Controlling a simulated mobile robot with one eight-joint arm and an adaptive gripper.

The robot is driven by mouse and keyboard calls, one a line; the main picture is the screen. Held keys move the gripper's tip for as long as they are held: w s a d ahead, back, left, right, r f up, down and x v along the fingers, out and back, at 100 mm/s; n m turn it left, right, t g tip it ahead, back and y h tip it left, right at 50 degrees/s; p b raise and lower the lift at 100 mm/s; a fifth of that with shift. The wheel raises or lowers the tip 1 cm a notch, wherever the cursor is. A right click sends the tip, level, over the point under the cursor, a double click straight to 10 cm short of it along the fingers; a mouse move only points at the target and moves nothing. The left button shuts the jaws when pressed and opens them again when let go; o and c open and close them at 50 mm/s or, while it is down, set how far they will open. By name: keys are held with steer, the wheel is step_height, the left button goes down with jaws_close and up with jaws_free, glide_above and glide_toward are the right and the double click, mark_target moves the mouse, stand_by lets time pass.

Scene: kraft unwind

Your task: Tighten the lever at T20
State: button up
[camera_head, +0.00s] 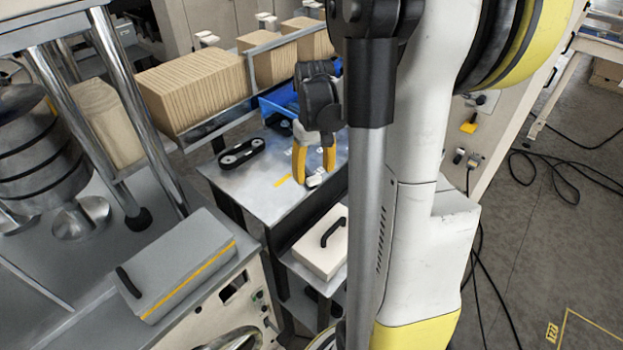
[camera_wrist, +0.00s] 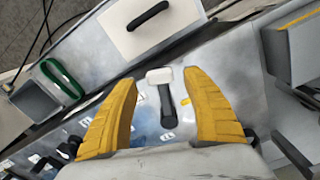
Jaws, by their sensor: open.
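My gripper (camera_head: 316,174) points down over the metal worktable (camera_head: 258,178), its two yellow fingers apart. In the wrist view my gripper (camera_wrist: 160,77) is open, one finger on each side of a small part with a pale block head (camera_wrist: 159,76) and a dark stem (camera_wrist: 167,108). This part looks like a lever, but I cannot tell for sure. The pale head also shows near the fingertips in the head view (camera_head: 315,180). I cannot tell whether the fingers touch it.
A pale box with a black handle (camera_head: 322,242) sits beside and below the worktable. A black oblong part (camera_head: 241,153) and a blue bin (camera_head: 281,104) are on the table. Kraft stacks (camera_head: 195,88) stand behind a metal rail. A grey handled cover (camera_head: 180,264) is at left.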

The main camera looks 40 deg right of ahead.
steer(key=shift+f, duration=1.25)
jaws_close()
